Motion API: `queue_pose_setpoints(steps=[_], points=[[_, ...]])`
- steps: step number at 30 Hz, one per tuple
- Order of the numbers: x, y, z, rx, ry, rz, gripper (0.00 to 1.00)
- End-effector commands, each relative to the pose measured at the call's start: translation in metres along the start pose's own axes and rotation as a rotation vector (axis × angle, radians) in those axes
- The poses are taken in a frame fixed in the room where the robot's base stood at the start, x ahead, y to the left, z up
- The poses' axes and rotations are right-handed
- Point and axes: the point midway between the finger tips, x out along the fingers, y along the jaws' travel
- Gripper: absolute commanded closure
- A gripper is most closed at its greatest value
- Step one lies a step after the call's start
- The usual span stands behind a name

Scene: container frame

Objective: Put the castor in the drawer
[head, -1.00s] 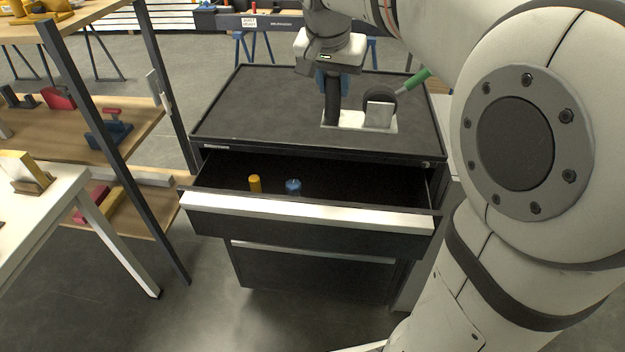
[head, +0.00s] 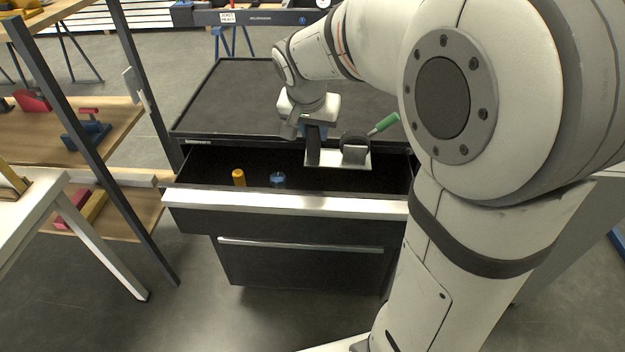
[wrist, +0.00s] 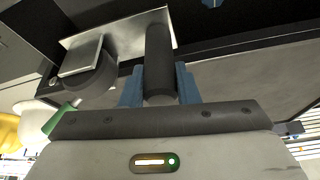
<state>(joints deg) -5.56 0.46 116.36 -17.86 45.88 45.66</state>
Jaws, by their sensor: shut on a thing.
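The castor, a pale metal plate with a dark wheel (head: 354,144) and a dark upright post (head: 313,148), hangs over the right part of the open drawer (head: 285,203). My gripper (head: 313,127) is shut on the post from above. In the wrist view the blue fingers (wrist: 160,86) close on both sides of the dark post, and the castor plate (wrist: 118,48) lies beyond it. The plate looks roughly level. How far it is above the drawer floor is unclear.
A yellow cylinder (head: 239,178) and a blue part (head: 277,180) stand in the drawer's left half. The cabinet top (head: 225,95) is clear on the left. A shelf rack (head: 95,140) and a pale table (head: 50,200) stand to the left.

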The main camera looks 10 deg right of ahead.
Motion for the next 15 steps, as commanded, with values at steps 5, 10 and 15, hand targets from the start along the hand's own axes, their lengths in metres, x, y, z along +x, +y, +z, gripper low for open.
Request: queue_pose_setpoints(steps=[5, 10, 15], points=[[0.044, 0.0, 0.019, -0.004, -0.003, 0.002, 1.0], [0.078, 0.0, 0.033, -0.003, -0.002, 0.001, 1.0], [0.095, -0.001, 0.039, -0.002, 0.001, -0.001, 1.0]])
